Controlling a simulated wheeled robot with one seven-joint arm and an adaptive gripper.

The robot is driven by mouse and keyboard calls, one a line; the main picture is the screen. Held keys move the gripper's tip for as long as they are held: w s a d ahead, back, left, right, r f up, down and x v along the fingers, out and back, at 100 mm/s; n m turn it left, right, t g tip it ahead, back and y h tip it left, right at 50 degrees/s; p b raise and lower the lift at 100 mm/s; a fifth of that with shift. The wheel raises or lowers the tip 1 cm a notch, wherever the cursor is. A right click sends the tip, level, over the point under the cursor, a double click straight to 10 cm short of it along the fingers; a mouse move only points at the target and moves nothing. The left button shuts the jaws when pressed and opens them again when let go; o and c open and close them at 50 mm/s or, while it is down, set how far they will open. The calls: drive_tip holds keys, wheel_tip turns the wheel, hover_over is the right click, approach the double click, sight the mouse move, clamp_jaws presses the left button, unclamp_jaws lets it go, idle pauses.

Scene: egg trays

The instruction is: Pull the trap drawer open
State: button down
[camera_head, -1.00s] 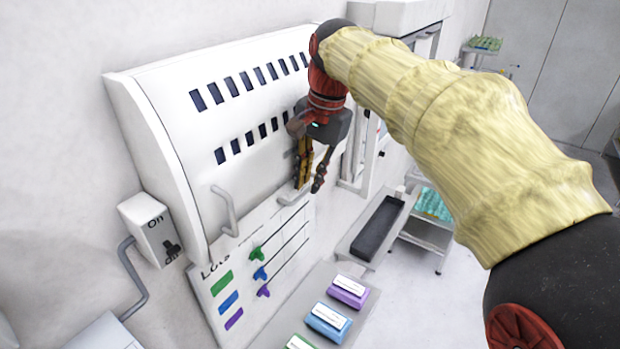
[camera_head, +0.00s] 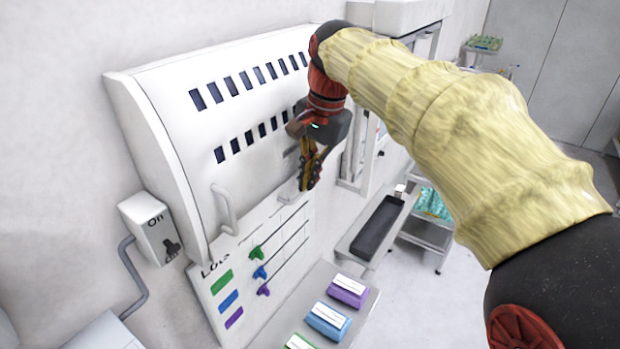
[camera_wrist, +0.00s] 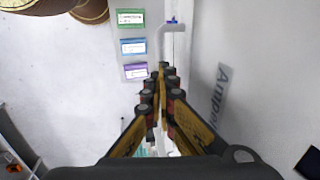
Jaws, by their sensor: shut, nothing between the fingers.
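My gripper (camera_head: 306,184) is shut and empty, pointing down in front of the white cabinet (camera_head: 180,110). Its fingers lie together; in the wrist view the fingertips (camera_wrist: 165,72) meet near the middle. In the head view a small pale ledge (camera_head: 288,192) on the cabinet front lies just behind and below the fingertips. I cannot tell whether they touch it. No part is clearly marked as the trap drawer, so I cannot tell which it is or whether it is open. A bent white handle (camera_head: 224,210) is on the cabinet front, left of my gripper.
An On/Off switch box (camera_head: 150,230) is on the left. Below the cabinet is a panel with coloured knobs (camera_head: 261,272). Purple (camera_head: 347,291) and blue (camera_head: 328,319) boxes lie on a grey shelf. A long dark tray (camera_head: 377,228) stands to the right, by a cart (camera_head: 425,235).

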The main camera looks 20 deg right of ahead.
drive_tip(key=c, duration=2.2)
unclamp_jaws()
drive_tip(key=shift+f, duration=0.25)
drive_tip(key=shift+c, duration=0.2)
drive_tip(key=shift+r, duration=0.1)
wheel_tip(320, 180, up, 9)
drive_tip(key=s+p, duration=0.1)
drive_tip(key=p, duration=0.5)
drive_tip(key=shift+s+d+p, duration=0.15)
drive_tip(key=shift+d+p, duration=0.15)
drive_tip(key=shift+d, duration=0.15)
wheel_tip(320, 180, up, 12)
drive_tip(key=s+d, duration=0.1)
drive_tip(key=shift+s+d, duration=0.15)
drive_tip(key=shift+s, duration=0.15)
